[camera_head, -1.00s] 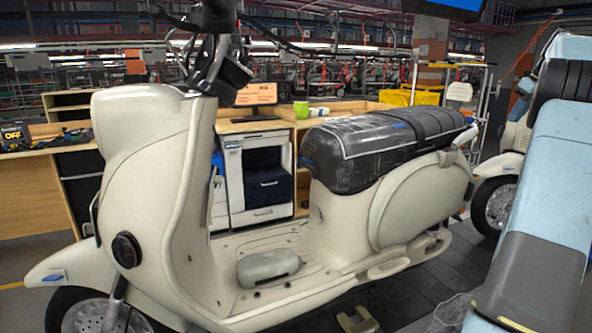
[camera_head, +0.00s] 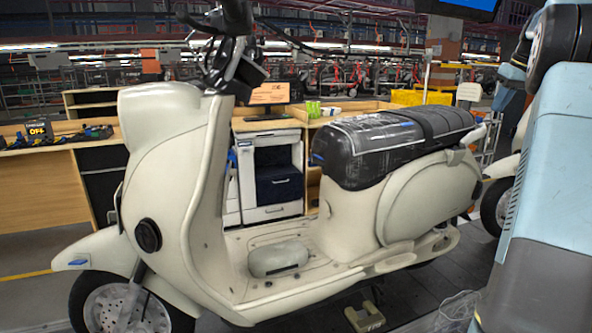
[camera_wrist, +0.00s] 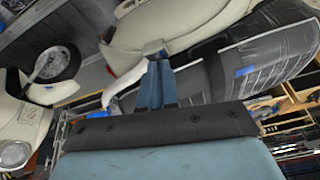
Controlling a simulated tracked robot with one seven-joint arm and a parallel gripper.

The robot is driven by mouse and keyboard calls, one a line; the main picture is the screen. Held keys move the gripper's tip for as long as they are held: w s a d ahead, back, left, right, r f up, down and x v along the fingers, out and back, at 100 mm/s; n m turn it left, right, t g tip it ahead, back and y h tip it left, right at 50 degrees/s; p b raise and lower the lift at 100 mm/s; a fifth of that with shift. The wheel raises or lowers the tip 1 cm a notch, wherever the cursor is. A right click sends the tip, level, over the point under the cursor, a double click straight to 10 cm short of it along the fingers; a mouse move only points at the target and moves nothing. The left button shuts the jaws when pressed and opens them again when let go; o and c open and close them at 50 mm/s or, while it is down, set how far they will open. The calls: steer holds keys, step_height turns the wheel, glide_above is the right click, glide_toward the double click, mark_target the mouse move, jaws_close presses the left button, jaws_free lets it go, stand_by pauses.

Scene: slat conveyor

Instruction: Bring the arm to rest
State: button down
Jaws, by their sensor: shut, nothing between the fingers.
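My gripper (camera_wrist: 157,66) shows in the wrist view with its two blue fingers together, shut and empty. A cream scooter body lies beyond the fingertips there, tilted in the picture; I cannot tell the exact gap. In the head view my pale blue arm (camera_head: 548,150) rises along the right edge, raised and folded, with a dark joint near the top.
A cream scooter (camera_head: 410,205) with a dark wrapped seat (camera_head: 385,145) stands close in front, left of my arm. Another scooter's wheel (camera_wrist: 55,64) shows in the wrist view. A wooden desk (camera_head: 40,195) and a printer (camera_head: 270,175) stand behind.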

steer(key=s+a, duration=0.4)
steer(key=a, duration=0.5)
steer(key=s+a+h, duration=0.1)
steer(key=s+a, duration=0.3)
steer(key=a, duration=0.6)
steer(key=s+a, duration=0.4)
steer(key=a, duration=0.5)
steer(key=s+a+f, duration=0.4)
steer(key=s+f, duration=0.1)
steer(key=s, duration=0.2)
steer(key=s+a+f+t, duration=0.1)
steer(key=s+a+f, duration=0.4)
steer(key=s, duration=0.3)
steer(key=s+a+f+m, duration=0.1)
steer(key=s+a+f, duration=0.3)
steer(key=s+f, duration=0.2)
steer(key=shift+s+a+t, duration=0.25)
steer(key=shift+s+t, duration=0.05)
steer(key=shift+s, duration=0.55)
